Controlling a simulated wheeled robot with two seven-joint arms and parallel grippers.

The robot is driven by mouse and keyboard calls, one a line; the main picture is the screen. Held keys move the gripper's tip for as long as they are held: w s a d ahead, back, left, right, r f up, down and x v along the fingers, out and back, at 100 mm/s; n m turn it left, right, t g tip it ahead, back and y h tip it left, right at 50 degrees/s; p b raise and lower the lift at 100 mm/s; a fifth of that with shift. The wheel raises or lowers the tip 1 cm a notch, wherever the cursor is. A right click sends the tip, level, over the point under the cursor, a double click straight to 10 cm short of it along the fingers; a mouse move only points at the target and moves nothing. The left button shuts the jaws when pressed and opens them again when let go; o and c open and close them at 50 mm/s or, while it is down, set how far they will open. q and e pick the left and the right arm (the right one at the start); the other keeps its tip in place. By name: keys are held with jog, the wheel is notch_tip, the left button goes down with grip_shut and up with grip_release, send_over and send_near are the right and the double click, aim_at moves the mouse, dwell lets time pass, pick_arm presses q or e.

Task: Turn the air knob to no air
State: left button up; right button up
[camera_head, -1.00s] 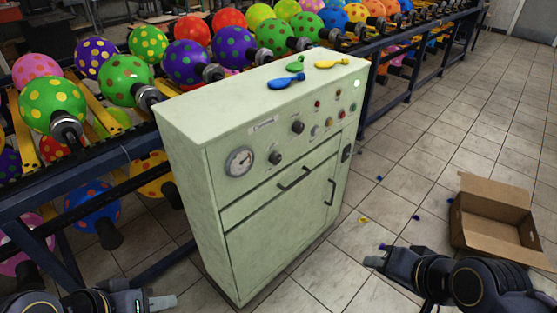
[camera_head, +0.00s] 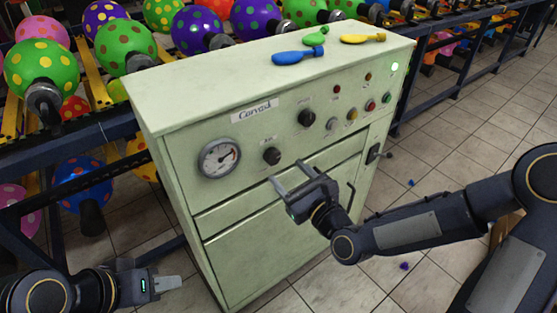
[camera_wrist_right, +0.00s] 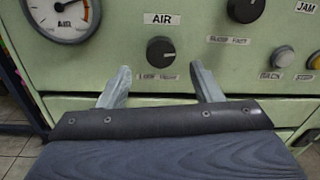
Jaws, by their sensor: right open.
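The air knob (camera_head: 271,156) is a small black knob on the front of the pale green cabinet (camera_head: 225,215), right of the round gauge (camera_head: 219,158). My right gripper (camera_head: 291,173) is open in front of the panel, a little below and right of the knob. In the wrist view its fingers (camera_wrist_right: 160,86) are spread to either side below the knob, not touching it. My left gripper (camera_head: 168,283) is low at the left, away from the cabinet.
Another black knob (camera_head: 306,118) is up and right of the air knob, with coloured buttons beyond. Drawer and door handles are below. Racks of inflated balloons stand behind and left.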

aim_at(275, 159)
jog(key=x, duration=0.5)
jog(key=shift+w+a, duration=0.15)
jog(key=shift+w, duration=0.25)
